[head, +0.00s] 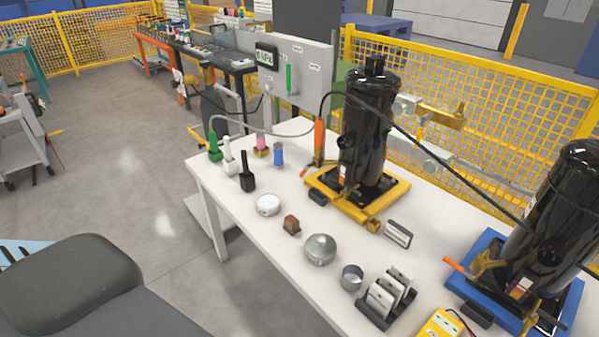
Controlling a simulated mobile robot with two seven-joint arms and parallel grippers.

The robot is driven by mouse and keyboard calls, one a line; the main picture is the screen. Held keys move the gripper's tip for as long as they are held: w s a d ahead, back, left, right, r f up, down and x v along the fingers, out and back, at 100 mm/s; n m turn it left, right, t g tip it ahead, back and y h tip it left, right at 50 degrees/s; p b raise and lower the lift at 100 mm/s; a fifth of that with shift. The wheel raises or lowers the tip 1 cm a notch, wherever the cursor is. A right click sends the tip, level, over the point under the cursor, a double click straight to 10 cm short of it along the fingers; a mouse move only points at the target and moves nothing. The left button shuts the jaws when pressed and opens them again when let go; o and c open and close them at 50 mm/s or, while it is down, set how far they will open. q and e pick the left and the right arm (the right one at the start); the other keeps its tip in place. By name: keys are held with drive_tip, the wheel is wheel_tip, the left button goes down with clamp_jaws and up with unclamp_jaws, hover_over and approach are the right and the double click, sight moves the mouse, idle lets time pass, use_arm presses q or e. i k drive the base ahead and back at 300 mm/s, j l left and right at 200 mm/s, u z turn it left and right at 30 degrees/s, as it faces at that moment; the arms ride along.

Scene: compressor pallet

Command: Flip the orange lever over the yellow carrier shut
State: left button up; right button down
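The yellow carrier (389,202) lies on the white table in the head view, with a tall black compressor (364,140) standing in it. A yellow clamp body is at the lever's foot, partly lost in small detail. Neither of my grippers shows in this view.
A blue carrier (480,247) with a second black compressor (559,215) stands at the right. A black hose (420,137) arcs overhead.

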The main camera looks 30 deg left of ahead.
sight(308, 166)
drive_tip(key=i+j, duration=0.1)
drive_tip(key=j, duration=0.35)
drive_tip(key=i+j, duration=0.15)
drive_tip(key=j, duration=0.3)
drive_tip(key=i+j, duration=0.15)
drive_tip(key=j, duration=0.25)
drive_tip(key=i+j, duration=0.1)
drive_tip(key=j, duration=0.35)
drive_tip(key=i+j+z, duration=0.1)
drive_tip(key=j, duration=0.35)
drive_tip(key=i+j, duration=0.15)
drive_tip(key=j, duration=0.3)
